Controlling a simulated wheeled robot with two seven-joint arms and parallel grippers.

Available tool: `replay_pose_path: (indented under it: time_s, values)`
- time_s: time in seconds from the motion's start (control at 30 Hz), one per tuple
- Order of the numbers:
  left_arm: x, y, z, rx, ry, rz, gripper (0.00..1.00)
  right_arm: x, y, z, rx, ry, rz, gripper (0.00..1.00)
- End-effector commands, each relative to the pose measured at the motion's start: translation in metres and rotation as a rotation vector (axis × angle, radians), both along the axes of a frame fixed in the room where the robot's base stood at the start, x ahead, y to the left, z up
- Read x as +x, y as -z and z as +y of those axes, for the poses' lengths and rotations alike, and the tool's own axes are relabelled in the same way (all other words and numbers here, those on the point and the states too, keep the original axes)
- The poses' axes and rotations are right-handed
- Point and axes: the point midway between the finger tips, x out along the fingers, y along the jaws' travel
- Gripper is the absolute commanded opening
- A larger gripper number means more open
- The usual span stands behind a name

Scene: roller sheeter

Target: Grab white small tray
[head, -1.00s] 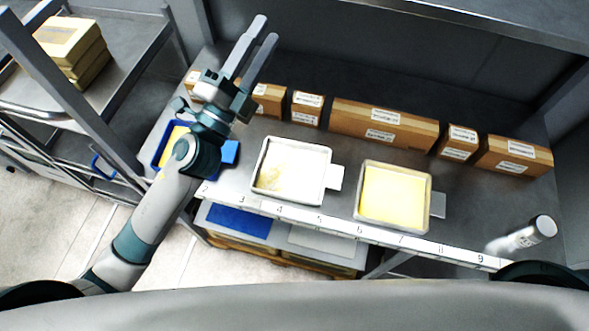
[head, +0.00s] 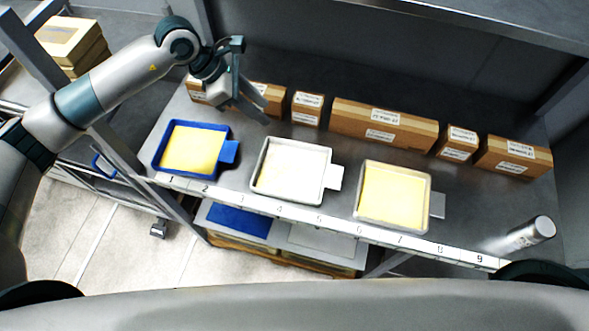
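The white small tray (head: 328,170) sits on the metal table, between a blue tray and a grey tray. It holds a pale, whitish sheet and has a tab handle (head: 334,177) on its right side. My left gripper (head: 254,114) is above the back of the table, up and left of the white tray, pointing down in front of the boxes. It is apart from the tray, and its two fingers look spread with nothing between them. My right gripper is out of the picture.
The blue tray (head: 229,152) with a yellow sheet stands left, the grey tray (head: 438,205) with a yellow sheet right. Cardboard boxes (head: 383,125) line the back. A numbered strip (head: 330,222) runs along the front edge.

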Motion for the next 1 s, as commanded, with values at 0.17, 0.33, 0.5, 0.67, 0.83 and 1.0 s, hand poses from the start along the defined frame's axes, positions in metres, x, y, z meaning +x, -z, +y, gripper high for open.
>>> replay_pose_path:
  time_s: [0.17,0.33,0.5,0.67,0.83,1.0]
  values:
    - [0.003,0.002,0.007,0.029,0.001,-0.006,0.34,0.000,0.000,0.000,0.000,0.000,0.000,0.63]
    - [0.003,0.002,0.006,0.026,0.001,-0.006,0.34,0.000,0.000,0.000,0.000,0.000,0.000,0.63]
    - [0.002,0.007,0.003,0.024,0.001,-0.004,0.34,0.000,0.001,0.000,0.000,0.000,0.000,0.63]
    - [0.003,0.023,-0.006,0.023,0.002,-0.004,0.34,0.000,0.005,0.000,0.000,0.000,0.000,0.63]
    - [0.003,0.049,-0.021,0.023,0.001,-0.002,0.34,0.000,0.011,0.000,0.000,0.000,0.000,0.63]
    - [0.005,0.076,-0.036,0.023,0.001,-0.002,0.34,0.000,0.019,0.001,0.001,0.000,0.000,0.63]
